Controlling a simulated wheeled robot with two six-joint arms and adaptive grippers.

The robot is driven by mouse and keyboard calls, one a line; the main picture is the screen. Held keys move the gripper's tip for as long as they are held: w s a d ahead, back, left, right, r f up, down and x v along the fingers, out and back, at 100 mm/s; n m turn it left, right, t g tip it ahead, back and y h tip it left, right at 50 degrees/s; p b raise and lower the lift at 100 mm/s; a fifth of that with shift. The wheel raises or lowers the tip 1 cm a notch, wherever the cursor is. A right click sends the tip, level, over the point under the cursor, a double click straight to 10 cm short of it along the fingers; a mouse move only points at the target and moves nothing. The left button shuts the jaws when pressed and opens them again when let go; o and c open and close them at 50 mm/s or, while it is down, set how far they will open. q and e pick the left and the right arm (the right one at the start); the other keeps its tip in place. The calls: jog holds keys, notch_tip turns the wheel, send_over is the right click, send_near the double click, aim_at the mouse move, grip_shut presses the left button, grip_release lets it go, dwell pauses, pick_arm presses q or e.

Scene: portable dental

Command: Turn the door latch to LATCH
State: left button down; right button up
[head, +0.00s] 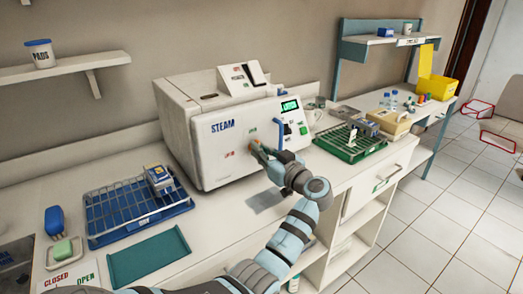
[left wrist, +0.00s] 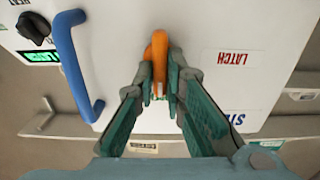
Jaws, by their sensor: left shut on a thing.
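The white steam sterilizer (head: 205,155) stands on the counter against the wall, its front door facing me. The orange door latch (left wrist: 158,50) sits between the fingers of my left gripper (left wrist: 157,92), which is shut on it. In the head view my left gripper (head: 262,152) is at the door front and hides most of the latch. The red LATCH label (left wrist: 232,58) lies to the right of the latch in the left wrist view, upside down and apart from the handle. A small green label (head: 252,130) sits above the latch. My right gripper is out of view.
A blue door handle (left wrist: 74,65) and a black knob (left wrist: 33,28) are beside the latch. A blue wire rack (head: 130,212) and teal mat (head: 148,257) lie left on the counter. A green rack (head: 350,145) stands right of the sterilizer.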

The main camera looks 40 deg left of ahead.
pick_arm(q)
jog(key=shift+s+a+n+p, duration=0.15)
jog(key=shift+n+p, duration=0.2)
jog(key=shift+n, duration=4.1)
jog(key=shift+s+a+n+p, duration=0.1)
jog(key=shift+n+p, duration=0.2)
jog(key=shift+n, duration=4.15)
jog(key=shift+r, duration=0.1)
jog(key=c, duration=1.7)
grip_release()
jog(key=shift+s+d, duration=0.1)
jog(key=shift+d, duration=0.05)
jog(key=shift+o, duration=0.2)
jog(key=shift+f, duration=0.4)
jog(key=v, duration=0.7)
